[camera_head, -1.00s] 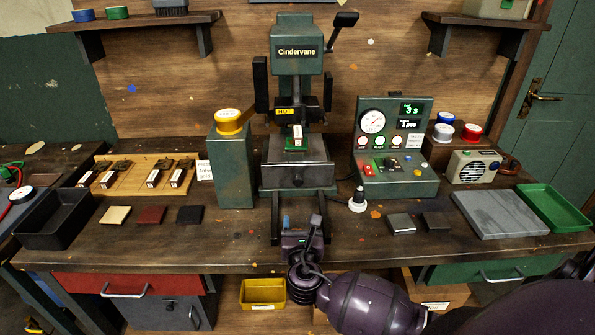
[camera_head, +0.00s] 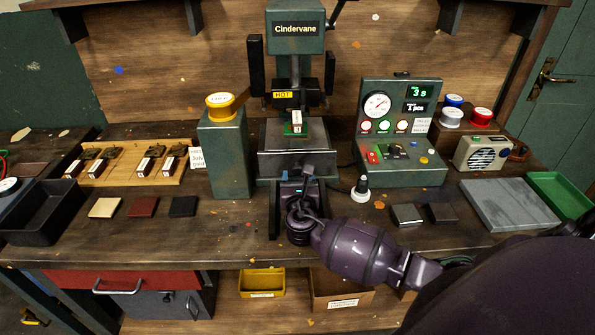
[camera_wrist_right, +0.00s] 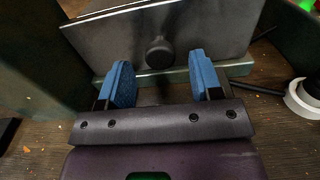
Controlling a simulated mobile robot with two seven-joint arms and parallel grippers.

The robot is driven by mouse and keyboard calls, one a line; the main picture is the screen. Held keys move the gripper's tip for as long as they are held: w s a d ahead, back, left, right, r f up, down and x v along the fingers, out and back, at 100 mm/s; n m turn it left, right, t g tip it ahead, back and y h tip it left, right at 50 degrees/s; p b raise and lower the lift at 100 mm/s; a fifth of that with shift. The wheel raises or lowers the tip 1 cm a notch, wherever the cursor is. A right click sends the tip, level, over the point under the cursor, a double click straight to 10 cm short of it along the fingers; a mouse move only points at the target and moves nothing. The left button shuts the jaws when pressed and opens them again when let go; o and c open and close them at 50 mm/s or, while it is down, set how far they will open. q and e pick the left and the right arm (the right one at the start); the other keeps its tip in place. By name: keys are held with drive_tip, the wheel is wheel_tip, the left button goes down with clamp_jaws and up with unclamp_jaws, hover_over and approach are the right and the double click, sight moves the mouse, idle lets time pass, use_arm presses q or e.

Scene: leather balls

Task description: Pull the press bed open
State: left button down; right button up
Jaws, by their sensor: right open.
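The dark green press (camera_head: 295,62) marked "Cindervane" stands at the middle back of the bench. Its grey press bed (camera_head: 270,164) is a block low in the frame, with a small item on a green base (camera_head: 295,125) on top. In the right wrist view the bed's front face (camera_wrist_right: 205,32) carries a round dark knob (camera_wrist_right: 159,52). My right gripper (camera_head: 298,174) is in front of the bed. Its blue fingers (camera_wrist_right: 162,82) are open, one on each side of the knob's line and a little short of it. The left gripper is not in view.
A green post with a yellow spool (camera_head: 220,106) stands left of the press. A control box (camera_head: 400,135) and a small white-and-black knob-like item (camera_head: 361,189) are to the right.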

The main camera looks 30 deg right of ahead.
sight(298, 172)
drive_tip(key=shift+x, duration=1.7)
drive_tip(key=shift+c, duration=0.2)
clamp_jaws()
